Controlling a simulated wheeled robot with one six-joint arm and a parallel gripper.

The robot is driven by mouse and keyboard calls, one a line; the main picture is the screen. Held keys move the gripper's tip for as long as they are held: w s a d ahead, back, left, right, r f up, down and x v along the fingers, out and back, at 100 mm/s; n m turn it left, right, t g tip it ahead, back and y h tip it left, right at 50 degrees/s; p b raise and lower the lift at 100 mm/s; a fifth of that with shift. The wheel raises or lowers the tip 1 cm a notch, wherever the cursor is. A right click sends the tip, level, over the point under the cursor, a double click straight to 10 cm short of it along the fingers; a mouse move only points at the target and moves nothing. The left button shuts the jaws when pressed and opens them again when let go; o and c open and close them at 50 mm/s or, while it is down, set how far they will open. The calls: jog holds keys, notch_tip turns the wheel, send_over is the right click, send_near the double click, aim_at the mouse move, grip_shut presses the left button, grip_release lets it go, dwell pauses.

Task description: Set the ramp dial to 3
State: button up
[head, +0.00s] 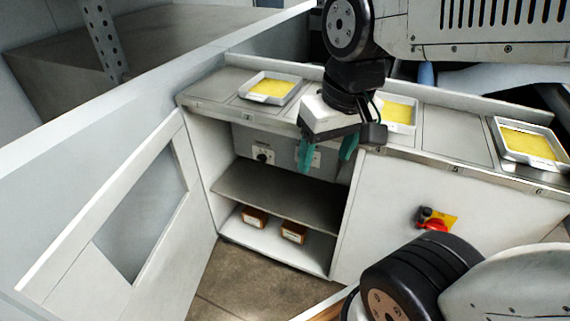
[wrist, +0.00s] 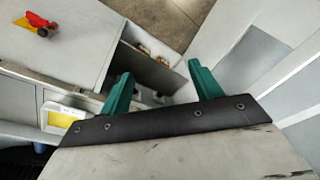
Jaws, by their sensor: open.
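Two dials on white plates sit on the back wall inside the open cabinet. The left dial (head: 263,155) is dark and shows clearly in the head view; the right dial plate (head: 315,159) is partly hidden behind my gripper. Labels and settings are too small to read, so I cannot tell which is the ramp dial. My gripper (head: 326,160) has two teal fingers, spread apart and empty, pointing down in front of the cabinet's upper opening. In the wrist view, my gripper (wrist: 160,72) is open, with a small dial plate (wrist: 158,98) visible between the fingers.
The cabinet door (head: 130,215) stands open at left. A shelf (head: 280,193) lies below the dials, with two brown boxes (head: 254,217) beneath it. The counter (head: 455,137) above carries trays of yellow material (head: 270,88). A red and yellow switch (head: 435,220) is on the right front panel.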

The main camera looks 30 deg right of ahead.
jog(key=w+f+m+t, duration=0.15)
jog(key=w+f, duration=0.35)
jog(key=w, duration=0.5)
jog(key=w+f+m+t, duration=0.15)
jog(key=w+f, duration=0.25)
jog(key=w, duration=0.5)
jog(key=w+f+m+t, duration=0.15)
jog(key=w+f, duration=0.35)
jog(key=w, duration=0.5)
jog(key=w+d+f+m+t+h, duration=0.1)
jog(key=w+d+f+m+h, duration=0.15)
jog(key=w+f, duration=0.4)
jog(key=w+d+f+m+t+h, duration=0.1)
jog(key=w+d+f+m, duration=0.2)
jog(key=f, duration=0.6)
jog(key=s+d+f+m+t+h, duration=0.3)
jog(key=d+f+m+h, duration=0.2)
jog(key=d+f+h, duration=0.8)
jog(key=w+d+y, duration=0.2)
jog(key=w+d, duration=0.2)
jog(key=w, duration=0.1)
jog(key=shift+d+f, duration=0.2)
jog(key=shift+f, duration=0.1)
jog(key=shift+g, duration=0.25)
